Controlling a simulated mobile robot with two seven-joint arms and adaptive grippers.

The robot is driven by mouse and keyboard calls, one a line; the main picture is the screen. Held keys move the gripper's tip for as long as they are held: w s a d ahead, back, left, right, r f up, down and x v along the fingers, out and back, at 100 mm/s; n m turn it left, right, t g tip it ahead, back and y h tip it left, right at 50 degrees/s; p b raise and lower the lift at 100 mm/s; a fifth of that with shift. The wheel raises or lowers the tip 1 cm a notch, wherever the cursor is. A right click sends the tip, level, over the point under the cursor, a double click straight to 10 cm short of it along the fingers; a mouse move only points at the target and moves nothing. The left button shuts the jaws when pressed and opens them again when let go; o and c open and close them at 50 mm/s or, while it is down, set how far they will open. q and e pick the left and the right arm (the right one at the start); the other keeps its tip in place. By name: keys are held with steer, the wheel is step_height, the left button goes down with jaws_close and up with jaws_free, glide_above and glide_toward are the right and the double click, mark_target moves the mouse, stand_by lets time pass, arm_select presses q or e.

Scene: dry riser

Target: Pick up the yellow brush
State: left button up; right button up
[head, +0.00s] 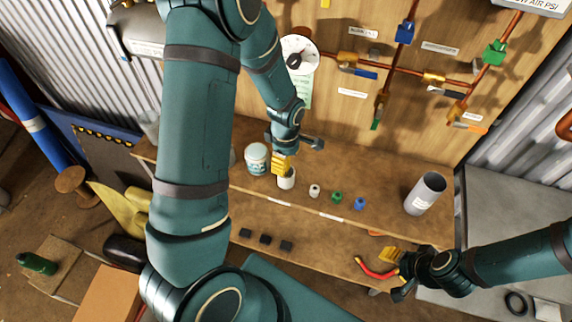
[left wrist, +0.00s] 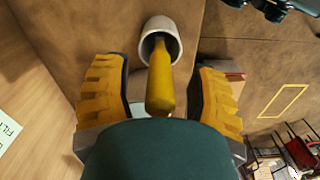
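The yellow brush (left wrist: 160,80) stands handle-up in a small white cup (left wrist: 170,28) in the left wrist view. The head of the brush is hidden inside the cup. The same cup shows in the head view (head: 287,182) on the wooden bench. My left gripper (head: 281,163) is just above the cup; in the left wrist view its ridged yellow fingers stand wide apart on either side of the handle, with gaps to it. My right gripper (head: 392,275) is at the bench's front right, its fingers apart, beside a red-handled tool (head: 376,270).
A white-and-teal tub (head: 257,158) stands left of the cup. White, green and blue small pieces (head: 337,197) line up to its right, then a grey cylinder (head: 426,192). Black blocks (head: 265,239) lie on the lower front strip. A piped wooden panel (head: 410,60) rises behind.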

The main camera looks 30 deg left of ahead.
arm_select(q)
jaws_close()
steer(key=shift+r, duration=0.1)
